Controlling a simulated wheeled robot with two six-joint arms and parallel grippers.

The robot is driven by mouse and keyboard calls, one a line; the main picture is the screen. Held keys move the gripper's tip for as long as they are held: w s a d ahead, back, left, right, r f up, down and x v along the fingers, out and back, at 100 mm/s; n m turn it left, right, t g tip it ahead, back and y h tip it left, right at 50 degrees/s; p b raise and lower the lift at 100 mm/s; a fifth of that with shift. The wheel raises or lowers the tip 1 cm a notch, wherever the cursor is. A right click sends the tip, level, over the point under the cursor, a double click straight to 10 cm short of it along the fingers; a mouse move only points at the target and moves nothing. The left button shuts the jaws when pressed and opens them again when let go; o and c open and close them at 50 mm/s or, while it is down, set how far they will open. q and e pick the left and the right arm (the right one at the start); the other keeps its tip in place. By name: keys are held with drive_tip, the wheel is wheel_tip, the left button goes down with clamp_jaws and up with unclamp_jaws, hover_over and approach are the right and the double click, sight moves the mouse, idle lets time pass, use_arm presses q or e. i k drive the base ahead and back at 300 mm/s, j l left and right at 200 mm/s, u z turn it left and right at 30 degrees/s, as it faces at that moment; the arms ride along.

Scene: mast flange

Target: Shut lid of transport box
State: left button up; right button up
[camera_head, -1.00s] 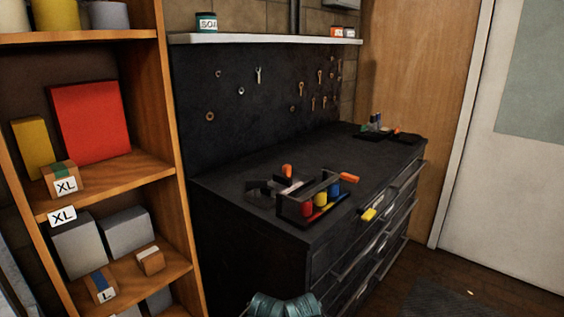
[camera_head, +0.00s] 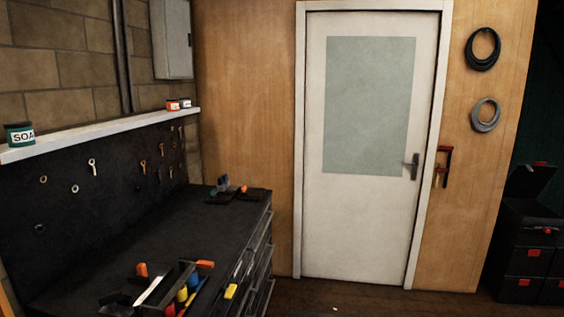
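A black box stack with red latches (camera_head: 522,262) stands at the right edge, partly cut off by the frame. Its top part looks like the transport box, though I cannot be sure. A dark lid (camera_head: 530,180) with a small red tab on its upper edge stands raised and tilted above the top of the stack. The box's inside cannot be made out in the dark. Neither of my grippers is in view.
A black workbench (camera_head: 115,240) with a tool tray and loose tools fills the lower left. A closed white door (camera_head: 318,225) stands in the middle. A red clamp-like tool (camera_head: 443,165) hangs beside it.

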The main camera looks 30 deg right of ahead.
sight(526, 181)
drive_tip(key=z, duration=0.3)
drive_tip(key=i+l+z, duration=0.2)
drive_tip(key=l, duration=0.15)
drive_tip(key=l+z, duration=0.25)
drive_tip(key=l, duration=0.15)
drive_tip(key=i+l+z, duration=0.2)
drive_tip(key=l, duration=0.15)
drive_tip(key=i+l+z, duration=0.5)
drive_tip(key=l+z, duration=0.15)
drive_tip(key=i+l+z, duration=0.3)
drive_tip(key=z, duration=0.15)
drive_tip(key=i+l+z, duration=0.25)
drive_tip(key=i+z, duration=0.4)
drive_tip(key=i, duration=1.25)
drive_tip(key=i+l+u, duration=0.2)
drive_tip(key=i+u, duration=0.25)
drive_tip(key=i, duration=0.2)
drive_tip(key=i+l+u, duration=0.45)
drive_tip(key=i, duration=0.15)
drive_tip(key=i+l+u, duration=0.9)
drive_tip(key=l, duration=0.5)
